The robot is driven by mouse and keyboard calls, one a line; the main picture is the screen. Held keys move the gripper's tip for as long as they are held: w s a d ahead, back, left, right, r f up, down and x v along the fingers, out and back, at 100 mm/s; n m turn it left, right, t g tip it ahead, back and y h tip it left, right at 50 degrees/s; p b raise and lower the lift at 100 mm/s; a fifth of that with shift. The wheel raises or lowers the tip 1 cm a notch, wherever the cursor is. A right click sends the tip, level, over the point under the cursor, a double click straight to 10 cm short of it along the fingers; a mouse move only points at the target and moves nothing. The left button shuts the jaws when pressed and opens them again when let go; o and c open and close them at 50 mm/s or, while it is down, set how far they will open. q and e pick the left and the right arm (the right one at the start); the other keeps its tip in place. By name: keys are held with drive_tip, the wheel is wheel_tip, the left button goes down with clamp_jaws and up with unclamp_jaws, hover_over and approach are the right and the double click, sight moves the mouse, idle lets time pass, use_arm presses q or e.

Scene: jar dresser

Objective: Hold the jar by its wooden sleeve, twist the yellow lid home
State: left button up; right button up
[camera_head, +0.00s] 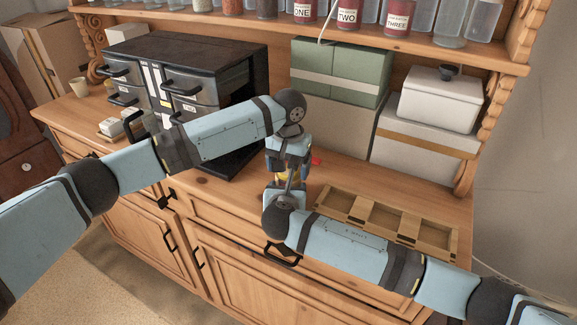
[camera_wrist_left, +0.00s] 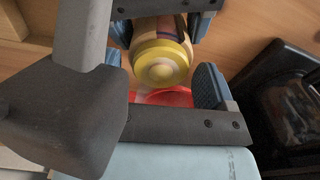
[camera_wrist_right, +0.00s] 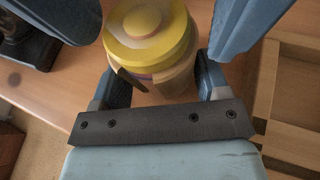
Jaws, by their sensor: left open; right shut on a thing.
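The jar stands on the dresser top, its wooden sleeve (camera_wrist_right: 175,78) between the fingers of my right gripper (camera_wrist_right: 163,88), which is shut on it. The yellow lid (camera_wrist_right: 146,32) sits on top of the jar and also shows in the left wrist view (camera_wrist_left: 160,65). I cannot tell how tight it is. My left gripper (camera_head: 288,164) points down from above, open, with its fingers on either side of the lid and apart from it. In the head view the two grippers hide most of the jar.
A red object (camera_head: 316,161) lies just behind the jar. A wooden tray with compartments (camera_head: 330,212) is at the right. A black drawer unit (camera_head: 195,55) stands at the left, and green boxes (camera_head: 340,70) and a white container (camera_head: 440,97) stand behind.

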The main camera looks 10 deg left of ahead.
use_arm(q)
drive_tip(key=shift+r, duration=0.1)
drive_tip(key=shift+r, duration=2.2)
drive_tip(key=shift+c, duration=0.2)
drive_tip(key=shift+r+m, duration=0.6)
drive_tip(key=shift+r, duration=1.15)
drive_tip(key=shift+f, duration=4.05)
